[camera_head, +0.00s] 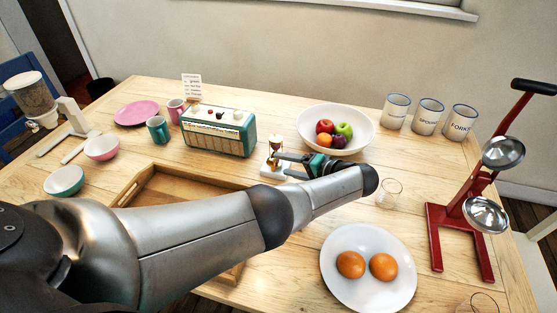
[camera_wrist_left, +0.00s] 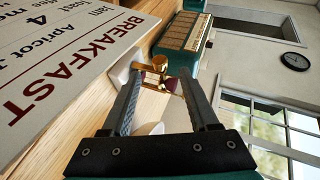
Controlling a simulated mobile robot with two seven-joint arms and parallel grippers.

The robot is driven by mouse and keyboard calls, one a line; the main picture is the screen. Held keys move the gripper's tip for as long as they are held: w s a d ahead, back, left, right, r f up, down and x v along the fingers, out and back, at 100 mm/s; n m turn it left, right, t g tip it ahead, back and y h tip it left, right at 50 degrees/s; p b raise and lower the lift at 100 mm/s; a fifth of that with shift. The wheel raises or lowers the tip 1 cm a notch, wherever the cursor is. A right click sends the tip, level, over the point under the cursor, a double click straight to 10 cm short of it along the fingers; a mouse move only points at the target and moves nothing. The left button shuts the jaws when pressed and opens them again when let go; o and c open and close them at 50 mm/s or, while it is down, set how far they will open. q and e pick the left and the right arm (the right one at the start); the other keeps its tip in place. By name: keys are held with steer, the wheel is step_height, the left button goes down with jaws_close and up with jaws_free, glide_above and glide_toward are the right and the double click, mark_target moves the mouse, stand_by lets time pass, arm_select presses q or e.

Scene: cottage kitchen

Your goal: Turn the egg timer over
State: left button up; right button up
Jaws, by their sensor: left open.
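The egg timer (camera_head: 276,143) is a small hourglass with brass-coloured ends and dark sand. It stands at a small white stand (camera_head: 268,170) near the middle of the table, in front of the fruit bowl. My left gripper (camera_head: 280,157) reaches in from the right side of the timer, with its fingers open. In the left wrist view the timer (camera_wrist_left: 163,78) shows between the tips of the two open fingers (camera_wrist_left: 162,75). I cannot tell whether either finger touches it. My wrist hides part of the table behind it. My right gripper is not in view.
A teal radio (camera_head: 218,132) stands left of the timer, and a white fruit bowl (camera_head: 335,128) behind it. A clear glass (camera_head: 389,193) is right of my wrist. A wooden tray (camera_head: 146,183) lies under my arm. A plate (camera_head: 368,292) with two eggs is in front.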

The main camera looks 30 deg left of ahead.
arm_select(q)
steer(key=p+v, duration=0.1)
steer(key=v, duration=1)
steer(key=shift+d+r, duration=0.1)
